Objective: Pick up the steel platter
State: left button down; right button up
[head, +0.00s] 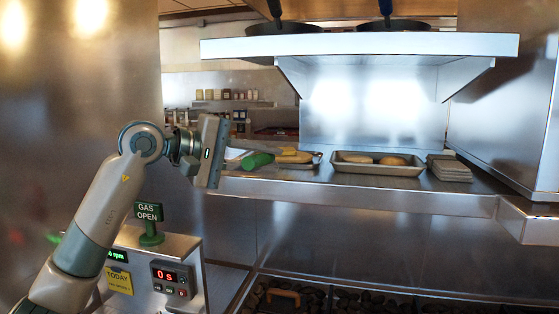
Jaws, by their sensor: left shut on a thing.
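The steel platter (316,158) sits on the steel shelf, left of the tray of buns. It appears to reach left to my left gripper, with yellowish food (294,157) on it. A green cylinder (257,160) hides part of it. My left gripper (222,154) is at the platter's left end, shut on its edge as far as I can see. The hand hides the fingertips, and I cannot tell whether the platter is clear of the shelf. My right gripper is not in view.
A tray (345,168) with buns stands to the right, with a pale stack (449,168) beyond it. An upper shelf (360,44) with pans overhangs the steel shelf (350,184).

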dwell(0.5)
pick_arm(q)
jog(key=shift+r, duration=0.15)
jog(key=shift+r, duration=0.1)
jog(key=shift+w+r+b, duration=0.1)
jog(key=shift+r+b, duration=1.15)
jog(key=shift+r, duration=0.65)
jog(key=d+r+b, duration=0.4)
jog(key=d+r, duration=0.3)
jog(key=d, duration=0.4)
jog(key=shift+d, duration=0.35)
